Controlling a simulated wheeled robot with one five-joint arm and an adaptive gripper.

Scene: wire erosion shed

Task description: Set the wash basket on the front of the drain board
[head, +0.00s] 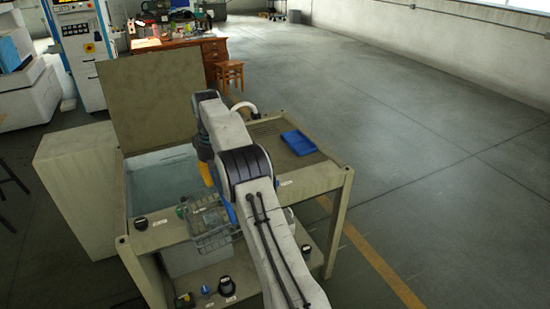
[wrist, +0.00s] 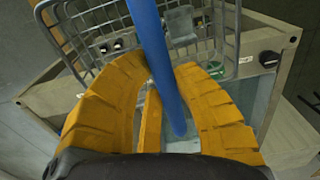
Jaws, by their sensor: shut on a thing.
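The wash basket (head: 208,234) is a grey wire basket with a blue handle, hanging from my gripper (head: 208,174) over the front edge of the wash station's basin. In the wrist view, my gripper's orange fingers (wrist: 160,75) are shut on the blue handle (wrist: 152,40), and the basket's wire rim (wrist: 68,45) spreads beyond them. A pale object (wrist: 180,24) shows in or behind the basket; I cannot tell which. The drain board (head: 262,127) is the ribbed top right of the basin. My arm hides its front left part.
The basin (head: 150,180) holds bluish liquid, its lid (head: 148,100) raised behind. A blue folded cloth (head: 298,143) lies on the drain board's right side. A black knob (head: 141,223) sits on the front rim. A wooden stool (head: 229,75) stands behind; the floor at right is clear.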

